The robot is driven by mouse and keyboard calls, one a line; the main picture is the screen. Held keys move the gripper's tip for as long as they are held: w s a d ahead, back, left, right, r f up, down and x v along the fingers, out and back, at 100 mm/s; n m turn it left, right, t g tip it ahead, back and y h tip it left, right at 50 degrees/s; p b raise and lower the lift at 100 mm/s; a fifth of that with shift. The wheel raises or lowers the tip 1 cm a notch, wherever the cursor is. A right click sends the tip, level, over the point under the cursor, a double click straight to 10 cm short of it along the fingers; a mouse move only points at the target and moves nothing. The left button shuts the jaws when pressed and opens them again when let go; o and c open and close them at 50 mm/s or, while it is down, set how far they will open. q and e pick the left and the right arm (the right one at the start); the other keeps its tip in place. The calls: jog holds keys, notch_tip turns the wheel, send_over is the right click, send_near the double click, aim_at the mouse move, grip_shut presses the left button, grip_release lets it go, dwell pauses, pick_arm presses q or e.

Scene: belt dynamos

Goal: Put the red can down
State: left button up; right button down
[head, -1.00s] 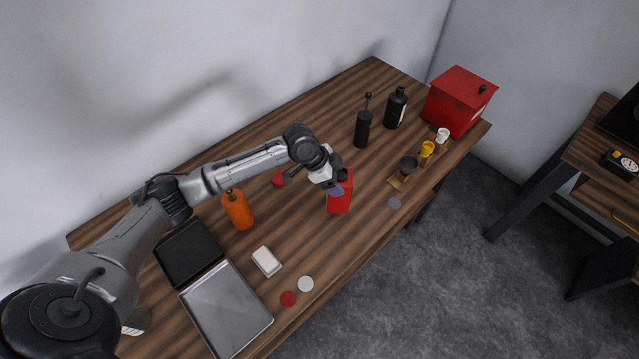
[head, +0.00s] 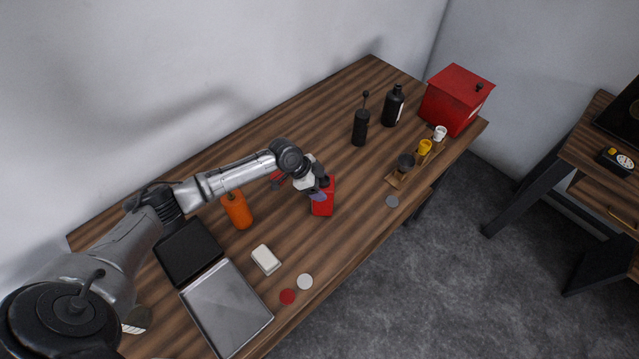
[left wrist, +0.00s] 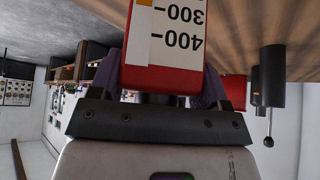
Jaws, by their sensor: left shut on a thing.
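The red can (head: 322,205) is in my left gripper (head: 325,188), above or on the middle of the wooden table; I cannot tell whether its base touches the wood. My left gripper is shut on it, with dark purplish fingers on either side. In the left wrist view the red can (left wrist: 150,78) fills the space between the fingers and shows a white label with 300 and 400 marks. My right gripper is not in view.
On the wooden table (head: 290,120), an orange bottle (head: 238,211), white block (head: 266,260), black tray (head: 187,252) and metal tray (head: 228,310) lie left. Black bottles (head: 394,106), small cups on a rack (head: 397,179) and a red box (head: 455,100) stand right. Flat discs (head: 305,282) lie near the front edge.

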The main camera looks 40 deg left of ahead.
pick_arm(q)
jog(key=o, duration=1.8)
jog(key=shift+f, duration=0.1)
jog(key=shift+c, duration=0.2)
jog(key=v, duration=1.2)
jog(key=shift+b, duration=0.3)
